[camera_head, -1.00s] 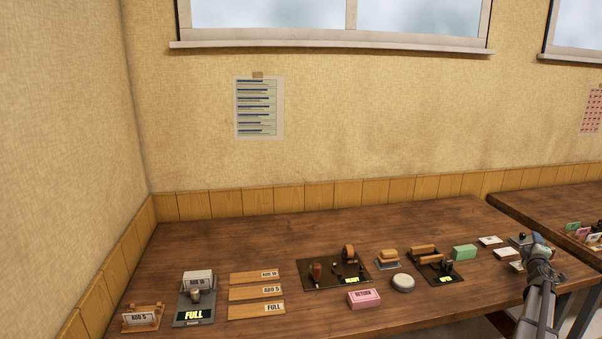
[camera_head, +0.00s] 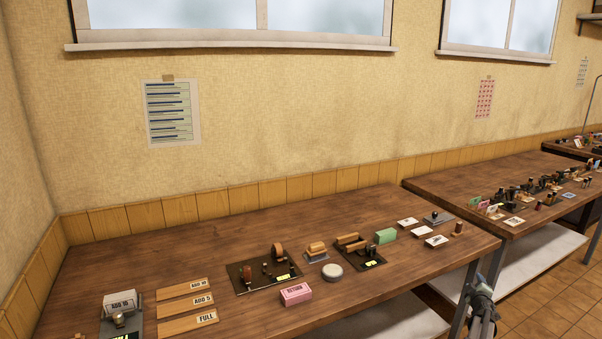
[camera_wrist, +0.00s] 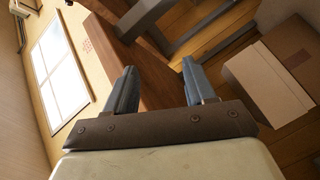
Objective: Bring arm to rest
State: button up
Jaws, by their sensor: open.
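My gripper shows in the wrist view (camera_wrist: 158,90), with its two blue-grey fingers apart and nothing between them. Beyond the fingers are a brown table edge and its grey metal leg. In the head view, part of my arm shows at the lower right, beside the front right corner of the near table (camera_head: 350,210). The arm is off the tabletop and touches nothing that I can see. The fingertips cannot be made out in the head view.
The near table holds a pink RETURN box (camera_head: 296,293), a green block (camera_head: 386,236), wooden strips (camera_head: 188,300) and dark trays. A second table (camera_head: 450,185) stands to the right. The wrist view shows a cardboard box (camera_wrist: 268,85). Tiled floor is open at the right.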

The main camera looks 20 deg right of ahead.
jog(key=w+a+f+m+g+y, duration=0.15)
jog(key=w+a+f, duration=0.25)
jog(key=a+f, duration=0.5)
jog(key=w+a+f+m+g+y, duration=0.1)
jog(key=w+a+f+m+g, duration=0.3)
jog(key=a, duration=0.8)
jog(key=s+a+f+g+y, duration=0.1)
jog(key=s+a+f+y, duration=0.15)
jog(key=a+f, duration=0.65)
jog(key=s+a+f+n+g+y, duration=0.1)
jog(key=s+a+f, duration=0.15)
jog(key=a, duration=1.25)
jog(key=s+a+f+g+y, duration=0.1)
jog(key=s+a+f, duration=0.3)
jog(key=a, duration=0.8)
jog(key=s+a+n+g+y, duration=0.1)
jog(key=s+a+g+y, duration=0.3)
jog(key=s+a, duration=2.4)
jog(key=a+g, duration=0.1)
jog(key=g, duration=0.4)
jog(key=shift+f+y, duration=0.4)
